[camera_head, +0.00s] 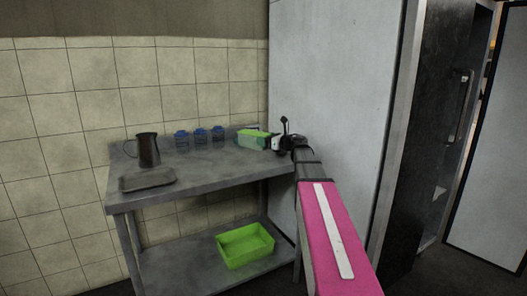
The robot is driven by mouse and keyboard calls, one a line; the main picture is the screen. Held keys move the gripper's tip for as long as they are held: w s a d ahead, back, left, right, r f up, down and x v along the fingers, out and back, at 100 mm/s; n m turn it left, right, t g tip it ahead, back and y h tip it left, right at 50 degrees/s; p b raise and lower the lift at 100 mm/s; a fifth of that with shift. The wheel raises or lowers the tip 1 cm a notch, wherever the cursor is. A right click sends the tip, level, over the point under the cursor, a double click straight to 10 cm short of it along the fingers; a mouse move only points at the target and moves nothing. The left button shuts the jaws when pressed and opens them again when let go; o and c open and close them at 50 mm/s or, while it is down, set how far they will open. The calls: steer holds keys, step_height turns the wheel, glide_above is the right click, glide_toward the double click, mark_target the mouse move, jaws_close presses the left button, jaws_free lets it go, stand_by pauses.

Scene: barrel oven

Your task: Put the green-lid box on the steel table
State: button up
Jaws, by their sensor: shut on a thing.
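The green-lid box (252,139) is at the right end of the steel table (205,167), near the back edge and the wall. Its lid is bright green and its body is clear. My gripper (273,143) reaches in from the right and is shut on the right end of the box. The fingertips are small and partly hidden. I cannot tell whether the box's underside touches the table top.
Several blue-lidded jars (200,137) stand along the back of the table, left of the box. A dark pitcher (149,150) and a grey tray (147,179) are at the left. A green bin (245,246) sits on the lower shelf. The table's front middle is clear.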

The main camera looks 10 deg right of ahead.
steer(key=w, duration=0.1)
steer(key=w+d+f, duration=0.1)
steer(key=w+f, duration=0.1)
steer(key=shift+w+d+f, duration=0.1)
steer(key=shift+w+d, duration=0.05)
steer(key=shift+d, duration=0.1)
steer(key=shift+f, duration=1.95)
steer(key=shift+f, duration=0.15)
steer(key=o, duration=1.6)
steer(key=shift+c, duration=0.2)
steer(key=shift+r, duration=0.2)
steer(key=v, duration=1.2)
